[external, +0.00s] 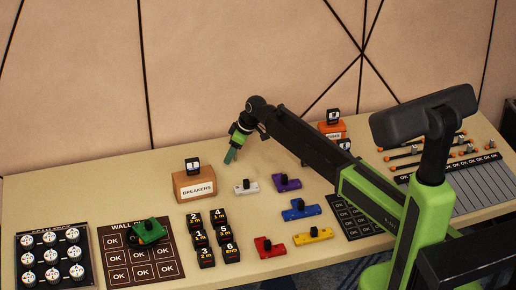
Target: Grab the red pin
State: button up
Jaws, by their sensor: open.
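The red pin (269,247) is a small red block with a dark knob, lying on the table near the front edge. My gripper (232,155) is open and empty above the back middle of the table, its fingers pointing down. It is well behind the red pin and apart from it. The finger gap is small and hard to make out in this view.
Yellow (314,236), blue (301,210), purple (287,184) and white (246,187) pins lie around the red one. Black numbered blocks (206,257) stand to its left. A green pin (149,232) sits on the wall panel (172,268). A breakers box (194,185) stands behind.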

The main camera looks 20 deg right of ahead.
grip_shut()
jog(key=shift+r, duration=0.1)
notch_tip(320, 180, up, 5)
jog(key=p, duration=0.4)
jog(key=shift+f+p, duration=0.2)
jog(key=shift+p, duration=0.15)
jog(key=s+d+r+p, duration=0.1)
jog(key=d+r+p, duration=0.5)
jog(key=d, duration=0.5)
jog(key=shift+s+d+r, duration=0.15)
jog(key=shift+s+d, duration=0.15)
jog(key=shift+d, duration=0.05)
